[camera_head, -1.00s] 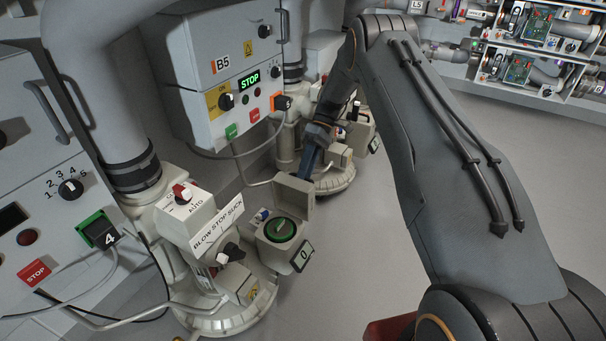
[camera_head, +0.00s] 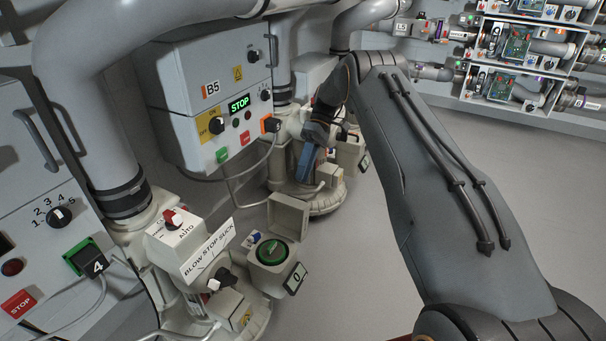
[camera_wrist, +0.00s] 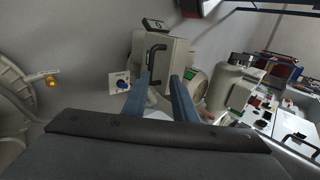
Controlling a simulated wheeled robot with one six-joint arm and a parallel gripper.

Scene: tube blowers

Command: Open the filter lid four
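The filter box with a green round top (camera_head: 271,252) stands on the near blower, beside the cabinet with the plug marked 4 (camera_head: 97,266). Its grey lid (camera_head: 288,214) stands raised, upright at the back of the box. My gripper (camera_head: 305,178) is beyond and above the lid, apart from it. In the wrist view my gripper (camera_wrist: 160,88) has two blue fingers spread, with nothing held. A pale panel with a dark handle (camera_wrist: 156,62) lies ahead of them, seemingly the lid's outer face. A green part (camera_wrist: 194,76) shows beside it. Contact with the handle cannot be told.
A tag marked 0 (camera_head: 295,278) sticks out at the box's right. A BLOW STOP SUCK lever plate (camera_head: 208,249) is at its left. Cabinet B5 (camera_head: 205,90) and a second blower (camera_head: 312,200) stand behind. The floor (camera_head: 365,260) at the right is clear.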

